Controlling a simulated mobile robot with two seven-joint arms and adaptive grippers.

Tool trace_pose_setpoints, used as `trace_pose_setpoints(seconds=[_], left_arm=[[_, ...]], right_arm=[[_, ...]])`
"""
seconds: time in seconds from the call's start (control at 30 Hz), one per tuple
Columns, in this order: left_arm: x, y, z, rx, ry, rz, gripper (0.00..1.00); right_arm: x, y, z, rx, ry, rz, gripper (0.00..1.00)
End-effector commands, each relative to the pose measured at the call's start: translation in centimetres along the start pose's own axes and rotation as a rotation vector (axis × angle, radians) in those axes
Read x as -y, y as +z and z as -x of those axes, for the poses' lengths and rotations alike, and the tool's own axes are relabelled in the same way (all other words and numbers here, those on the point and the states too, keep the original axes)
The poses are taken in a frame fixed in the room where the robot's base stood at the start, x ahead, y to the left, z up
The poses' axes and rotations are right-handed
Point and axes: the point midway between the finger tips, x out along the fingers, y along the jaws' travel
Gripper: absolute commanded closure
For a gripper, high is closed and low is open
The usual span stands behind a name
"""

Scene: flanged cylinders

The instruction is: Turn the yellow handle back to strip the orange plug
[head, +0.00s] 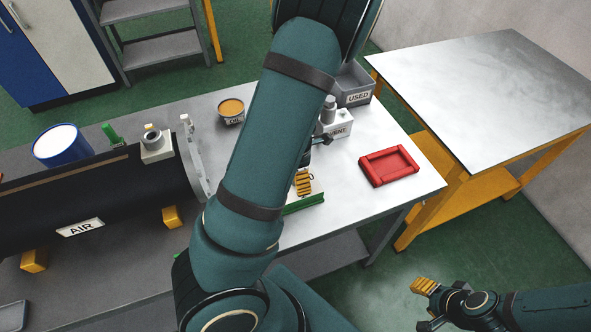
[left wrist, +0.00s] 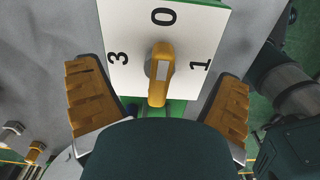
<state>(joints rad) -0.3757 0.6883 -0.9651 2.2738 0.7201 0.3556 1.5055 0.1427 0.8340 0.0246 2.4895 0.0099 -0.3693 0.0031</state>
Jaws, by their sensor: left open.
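The yellow handle (left wrist: 160,74) is in the left wrist view on a white dial plate (left wrist: 120,72) marked 0, 1 and 3. Its long end points down in the picture, away from the 0. My left gripper (left wrist: 162,92) is open, with one orange finger on each side of the handle and clear gaps to it. In the head view my arm hides the handle and most of this gripper; one striped finger (head: 304,183) shows. My right gripper (head: 425,287) is at the lower right, off the table; its opening is unclear. I cannot make out the orange plug.
A black AIR tank (head: 90,205) lies on the left of the grey table (head: 330,220). An oil tin (head: 231,108), a VENT box (head: 340,125), a USED bin (head: 357,95) and a red tray (head: 389,166) stand around my arm. The side table (head: 480,90) is bare.

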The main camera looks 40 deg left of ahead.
Motion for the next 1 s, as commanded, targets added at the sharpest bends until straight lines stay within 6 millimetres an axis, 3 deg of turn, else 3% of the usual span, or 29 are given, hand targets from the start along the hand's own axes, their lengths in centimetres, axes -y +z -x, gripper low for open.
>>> trace_pose_setpoints(seconds=[0.8,1.0], left_arm=[[0.0,0.0,5.7,0.0,0.0,-0.001,0.07],[0.0,0.0,5.9,0.0,0.0,-0.001,0.07]], right_arm=[[2.0,-0.7,5.3,0.0,0.0,0.0,0.53],[2.1,-0.8,5.5,0.0,0.0,0.0,0.53]])
